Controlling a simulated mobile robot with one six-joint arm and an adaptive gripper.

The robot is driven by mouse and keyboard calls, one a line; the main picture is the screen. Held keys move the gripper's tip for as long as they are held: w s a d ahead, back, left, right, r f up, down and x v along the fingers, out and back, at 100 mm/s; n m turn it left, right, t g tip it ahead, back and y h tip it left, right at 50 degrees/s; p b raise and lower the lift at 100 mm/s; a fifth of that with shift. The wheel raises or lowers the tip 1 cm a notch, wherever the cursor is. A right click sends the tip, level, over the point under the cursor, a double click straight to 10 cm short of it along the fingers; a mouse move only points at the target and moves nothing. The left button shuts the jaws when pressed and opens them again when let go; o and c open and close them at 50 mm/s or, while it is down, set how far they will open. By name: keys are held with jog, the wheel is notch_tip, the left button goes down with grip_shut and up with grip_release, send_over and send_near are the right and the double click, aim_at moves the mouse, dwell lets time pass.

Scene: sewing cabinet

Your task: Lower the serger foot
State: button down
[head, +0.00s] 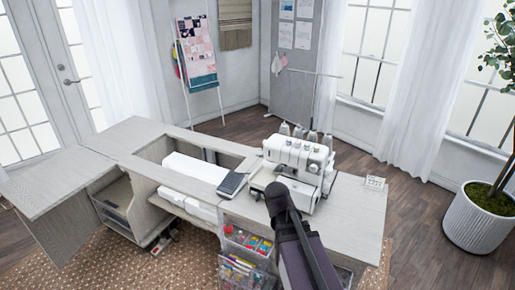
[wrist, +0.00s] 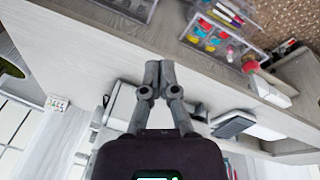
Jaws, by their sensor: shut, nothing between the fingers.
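The white serger (head: 300,160) stands on the right part of the cabinet top, with several thread cones behind it. My dark arm rises in front of it in the head view and covers part of its lower front. The serger foot cannot be made out in either view. My gripper (wrist: 159,72) shows in the wrist view with its fingers together and nothing between them. The wrist picture is turned, and the gripper hides much of the serger there. I cannot tell whether the gripper touches the serger.
The pale cabinet top (head: 354,219) has free room right of the serger, with a small sign (head: 375,183) near its edge. A dark flat device (head: 232,184) lies left of the serger. Clear drawers (head: 245,243) of colourful supplies sit below. A potted plant (head: 479,216) stands right.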

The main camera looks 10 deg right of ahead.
jog(key=w+d+r+m+t+h+b, duration=0.1)
jog(key=w+m+t+h, duration=0.15)
jog(key=w, duration=0.75)
jog(key=w+a+r+m+t+h+b, duration=0.1)
jog(key=w+a+r+t, duration=0.3)
jog(key=w, duration=0.6)
jog(key=w+a+r+m+t+h+b, duration=0.1)
jog(key=w+a+r+t+h, duration=0.3)
jog(key=w, duration=0.7)
notch_tip(320, 180, up, 2)
jog(key=shift+a+r+m+t, duration=0.1)
jog(key=shift+a+m+t, duration=0.25)
jog(key=shift+m+t, duration=0.15)
jog(key=shift+b+x, duration=1.1)
jog(key=shift+x, duration=3.9)
jog(key=shift+a+f+b, duration=0.2)
jog(key=shift+a+b, duration=0.1)
jog(key=shift+b, duration=0.1)
